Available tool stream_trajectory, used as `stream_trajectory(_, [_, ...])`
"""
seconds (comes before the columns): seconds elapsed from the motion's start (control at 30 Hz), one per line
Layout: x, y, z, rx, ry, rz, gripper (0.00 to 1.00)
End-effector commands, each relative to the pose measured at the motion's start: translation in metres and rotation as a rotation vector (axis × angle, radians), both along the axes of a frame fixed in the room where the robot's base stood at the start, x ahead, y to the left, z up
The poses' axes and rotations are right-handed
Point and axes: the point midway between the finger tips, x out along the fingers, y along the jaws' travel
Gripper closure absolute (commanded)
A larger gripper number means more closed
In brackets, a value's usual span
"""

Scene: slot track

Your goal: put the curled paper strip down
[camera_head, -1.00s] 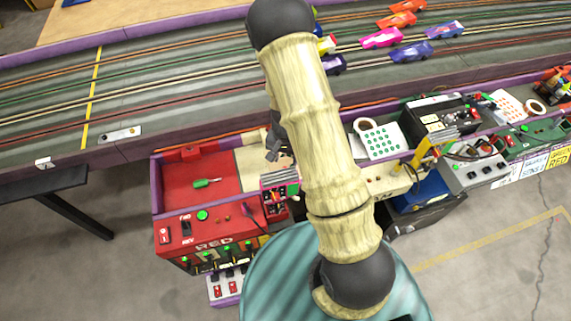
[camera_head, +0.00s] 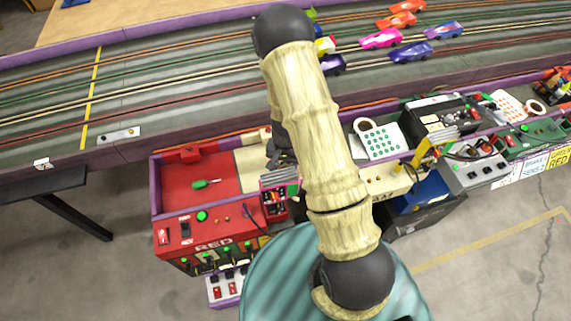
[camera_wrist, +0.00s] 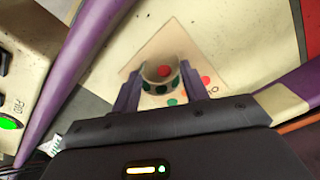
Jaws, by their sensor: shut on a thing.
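My gripper (camera_wrist: 160,85) is shut on the curled paper strip (camera_wrist: 158,72), a small pale ring with dark green dots, seen between the two fingers in the wrist view. A flat pale sheet with red and green dots (camera_wrist: 190,68) lies just beyond and under it on a cream surface (camera_wrist: 225,30). I cannot tell whether the strip touches the sheet or the surface. In the head view my gripper (camera_head: 281,157) is a dark shape over the cream part of the tray, partly behind my arm; the strip is hidden there.
The red station tray (camera_head: 175,205) holds a green screwdriver (camera_head: 205,184). A green-dotted sheet (camera_head: 380,142) with a paper roll (camera_head: 364,125) lies right of my arm. Purple rails (camera_wrist: 85,60) edge the cream surface. Toy cars (camera_head: 381,38) stand on the track behind.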

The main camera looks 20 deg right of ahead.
Motion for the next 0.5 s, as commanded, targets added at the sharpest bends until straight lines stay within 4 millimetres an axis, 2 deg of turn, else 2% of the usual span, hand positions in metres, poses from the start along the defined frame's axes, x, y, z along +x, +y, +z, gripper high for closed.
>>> stream_trajectory(0.03, [-0.0001,0.0000,-0.0028,0.000,0.000,0.000,0.76])
stream_trajectory(0.07, [-0.0001,0.0001,-0.0026,0.000,0.000,0.000,0.54])
stream_trajectory(0.17, [0.0000,0.0000,-0.0018,0.000,0.000,0.000,0.34])
stream_trajectory(0.5, [0.0000,0.0000,0.0005,0.000,0.000,0.000,0.34])
